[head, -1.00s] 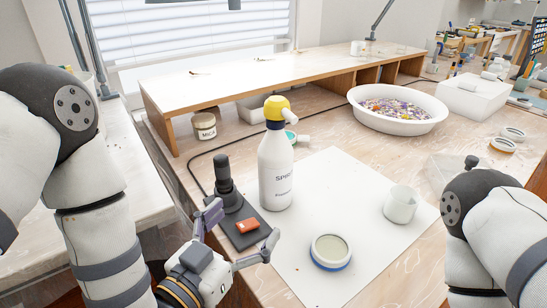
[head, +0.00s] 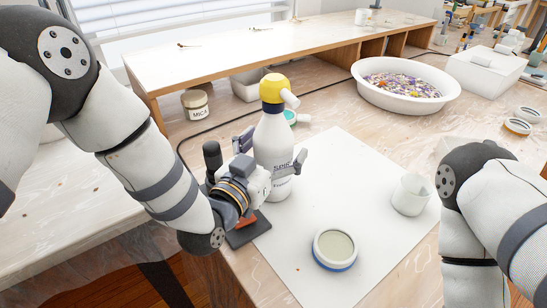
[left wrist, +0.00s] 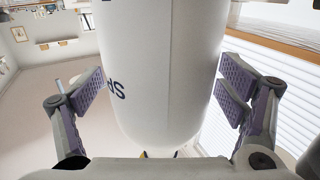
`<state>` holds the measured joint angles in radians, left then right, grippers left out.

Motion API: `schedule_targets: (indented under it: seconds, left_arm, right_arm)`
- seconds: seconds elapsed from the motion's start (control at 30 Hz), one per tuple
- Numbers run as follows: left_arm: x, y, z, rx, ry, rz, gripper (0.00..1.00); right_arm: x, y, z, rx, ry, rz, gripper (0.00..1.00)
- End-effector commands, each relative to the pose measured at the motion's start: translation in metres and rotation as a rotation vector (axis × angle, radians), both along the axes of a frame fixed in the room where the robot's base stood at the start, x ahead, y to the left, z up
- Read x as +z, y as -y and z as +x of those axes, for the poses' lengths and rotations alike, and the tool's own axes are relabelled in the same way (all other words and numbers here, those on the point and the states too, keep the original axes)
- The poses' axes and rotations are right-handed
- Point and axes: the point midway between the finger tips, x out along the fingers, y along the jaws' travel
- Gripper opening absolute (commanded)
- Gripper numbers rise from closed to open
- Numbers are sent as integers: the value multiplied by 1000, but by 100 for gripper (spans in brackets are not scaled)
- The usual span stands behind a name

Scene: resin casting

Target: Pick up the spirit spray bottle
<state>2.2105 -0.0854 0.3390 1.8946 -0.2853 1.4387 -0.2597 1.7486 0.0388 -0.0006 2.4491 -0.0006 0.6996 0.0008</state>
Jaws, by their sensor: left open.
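The spirit spray bottle (head: 273,139) is white with a yellow spray head and stands upright on the white sheet in the head view. My left gripper (head: 270,151) is at its body, one finger on each side. In the left wrist view the bottle (left wrist: 165,65) fills the middle, between the two purple-padded fingers of the left gripper (left wrist: 168,95). The fingers are open, with a visible gap at the left pad; the right pad is close to the bottle. My right gripper is out of view; only the right arm shows.
A white sheet (head: 300,255) holds a round blue-rimmed tin (head: 335,249) and a white cup (head: 411,194). A dark stand (head: 247,233) is partly hidden behind my left gripper. A mica jar (head: 195,105), a wooden riser and a white basin (head: 405,104) stand farther back.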

Motion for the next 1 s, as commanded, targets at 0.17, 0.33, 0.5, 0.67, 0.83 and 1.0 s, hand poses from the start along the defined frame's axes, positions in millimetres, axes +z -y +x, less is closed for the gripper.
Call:
schedule_targets:
  seconds: [0.17, 0.33, 0.5, 0.67, 0.83, 1.0]
  left_arm:
    - [1, 0, 0, 0, 1, 0, 84]
    - [1, 0, 0, 0, 1, 0, 45]
    - [1, 0, 0, 0, 3, -1, 24]
    - [2, 0, 0, 0, 3, -1, 24]
    - [21, 0, 0, 0, 9, -2, 24]
    - [68, 0, -22, -2, 19, 0, 24]
  right_arm:
    - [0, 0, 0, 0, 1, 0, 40]
    - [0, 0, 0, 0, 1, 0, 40]
    - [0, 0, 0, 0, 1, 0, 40]
    - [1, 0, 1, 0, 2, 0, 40]
    - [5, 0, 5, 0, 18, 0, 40]
    - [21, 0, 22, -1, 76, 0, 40]
